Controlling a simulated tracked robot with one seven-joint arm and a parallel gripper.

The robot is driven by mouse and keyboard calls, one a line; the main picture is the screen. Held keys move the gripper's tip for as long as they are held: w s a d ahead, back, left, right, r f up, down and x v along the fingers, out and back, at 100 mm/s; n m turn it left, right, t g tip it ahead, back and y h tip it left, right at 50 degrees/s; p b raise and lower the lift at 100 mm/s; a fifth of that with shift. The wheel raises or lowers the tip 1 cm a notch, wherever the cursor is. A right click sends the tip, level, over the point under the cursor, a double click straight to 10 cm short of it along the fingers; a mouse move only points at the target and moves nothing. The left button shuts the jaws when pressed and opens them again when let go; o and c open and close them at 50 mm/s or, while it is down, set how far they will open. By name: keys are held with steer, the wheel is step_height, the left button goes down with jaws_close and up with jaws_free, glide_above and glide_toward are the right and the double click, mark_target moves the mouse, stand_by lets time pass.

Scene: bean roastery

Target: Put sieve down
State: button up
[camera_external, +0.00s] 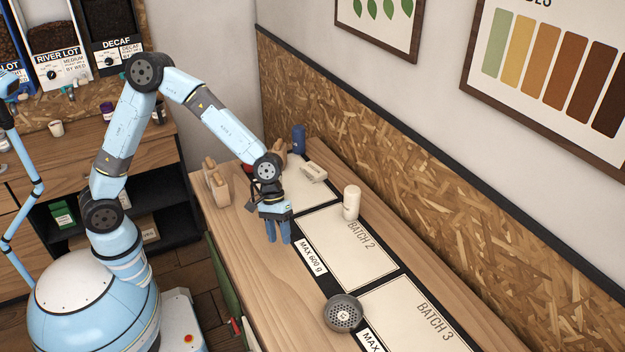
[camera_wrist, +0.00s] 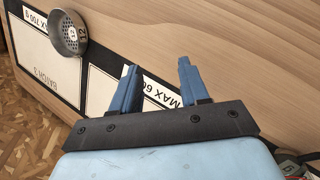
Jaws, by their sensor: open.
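The sieve (camera_external: 343,313), a round grey metal bowl with holes, rests on the bench at the front, by the corner of the Batch 3 mat (camera_external: 419,318). My gripper (camera_external: 278,232) is over the bench beside the left edge of the Batch 2 mat (camera_external: 345,246), apart from the sieve. Its two blue fingers (camera_wrist: 160,88) are spread with nothing between them.
A white cylindrical container (camera_external: 351,203) stands on the back part of the Batch 2 mat. A dark blue container (camera_external: 299,139), a white block (camera_external: 313,172) and a wooden holder (camera_external: 215,186) stand toward the far end. Bare wood lies along the bench's left side.

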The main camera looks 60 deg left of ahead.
steer(key=s+a+r+m+t+y, duration=0.1)
steer(key=s+a+r, duration=0.2)
steer(key=a+r, duration=0.3)
steer(key=s+a+r+m+t+y, duration=0.2)
steer(key=s+a+r, duration=0.1)
steer(key=a, duration=0.6)
steer(key=s+a+r+m+t+y, duration=0.1)
steer(key=s+a+r, duration=0.2)
steer(key=a+r, duration=0.3)
steer(key=s+a+r+m+t+y, duration=0.1)
steer(key=s+a+r, duration=0.3)
steer(key=s+a, duration=1.1)
steer(key=s+m+t, duration=0.1)
steer(key=s, duration=0.1)
steer(key=shift+s+a+r+t, duration=0.2)
steer(key=shift+s+a+t, duration=0.1)
steer(key=shift+s, duration=0.05)
